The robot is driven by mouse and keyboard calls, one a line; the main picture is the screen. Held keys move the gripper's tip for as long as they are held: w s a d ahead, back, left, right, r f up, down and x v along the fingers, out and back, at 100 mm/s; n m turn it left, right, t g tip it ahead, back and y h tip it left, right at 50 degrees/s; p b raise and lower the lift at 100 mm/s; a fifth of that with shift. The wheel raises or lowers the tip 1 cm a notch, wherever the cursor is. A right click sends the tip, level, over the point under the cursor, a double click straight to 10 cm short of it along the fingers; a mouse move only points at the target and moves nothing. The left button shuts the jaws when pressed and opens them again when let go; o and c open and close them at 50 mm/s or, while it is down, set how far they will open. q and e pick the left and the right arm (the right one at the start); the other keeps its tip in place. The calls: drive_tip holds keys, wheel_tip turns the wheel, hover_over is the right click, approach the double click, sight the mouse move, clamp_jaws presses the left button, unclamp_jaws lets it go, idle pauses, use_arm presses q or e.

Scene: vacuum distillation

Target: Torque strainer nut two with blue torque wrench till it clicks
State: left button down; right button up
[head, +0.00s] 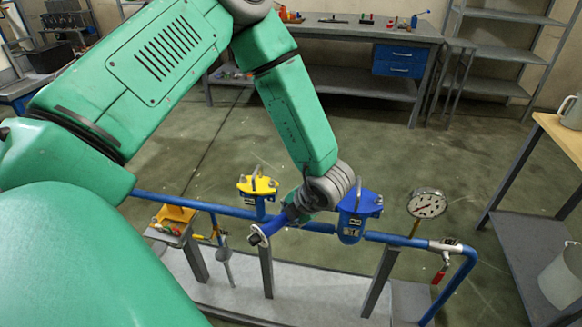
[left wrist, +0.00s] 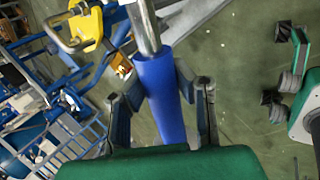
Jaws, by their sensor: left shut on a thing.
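The blue torque wrench (head: 277,224) is in my left gripper (head: 299,205), in front of the blue pipe in the head view. Its metal head points down and left, below the yellow-topped strainer (head: 258,186), and looks clear of it. In the left wrist view the fingers (left wrist: 163,108) sit on both sides of the wrench's blue handle (left wrist: 160,85); its metal shaft runs out of the top edge. The blue-topped strainer (head: 358,207) stands just right of the gripper. The strainer nuts are too small to tell apart. My right gripper cannot be made out.
The blue pipe (head: 395,240) runs across the stand, with a pressure gauge (head: 427,204) at right. A wooden-topped side table (head: 562,135) is at the far right. A workbench (head: 350,30) with tools stands at the back. Open floor lies between bench and pipe.

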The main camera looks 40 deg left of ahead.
use_arm(q)
drive_tip(key=shift+f+b, duration=0.55)
drive_tip(key=shift+f, duration=0.35)
drive_tip(key=shift+w+a, duration=0.1)
idle(0.3)
drive_tip(key=shift+w+a+m+t, duration=0.15)
drive_tip(key=shift+a+m+t, duration=0.35)
drive_tip(key=shift+a+m, duration=0.55)
drive_tip(key=shift+a, duration=0.3)
drive_tip(key=shift+w+a+f+m+t+h+p, duration=0.15)
drive_tip(key=shift+w+a+m+t+p, duration=0.15)
drive_tip(key=shift+a, duration=0.3)
drive_tip(key=shift+w+a+r+m+t+h+p, duration=0.1)
drive_tip(key=shift+a+m+t+h, duration=0.1)
drive_tip(key=shift+a+m, duration=0.3)
drive_tip(key=shift+s+d+f+n+g+p, duration=0.1)
drive_tip(key=shift+s+d+n+g, duration=0.2)
drive_tip(key=shift+d+n, duration=0.45)
drive_tip(key=shift+s+d+r+n+g+p, duration=0.15)
drive_tip(key=shift+d+n+g, duration=0.3)
drive_tip(key=shift+d, duration=0.5)
drive_tip(key=shift+s+d+f+n+g+p, duration=0.15)
drive_tip(key=shift+d+n+g, duration=0.1)
drive_tip(key=shift+d+n, duration=0.5)
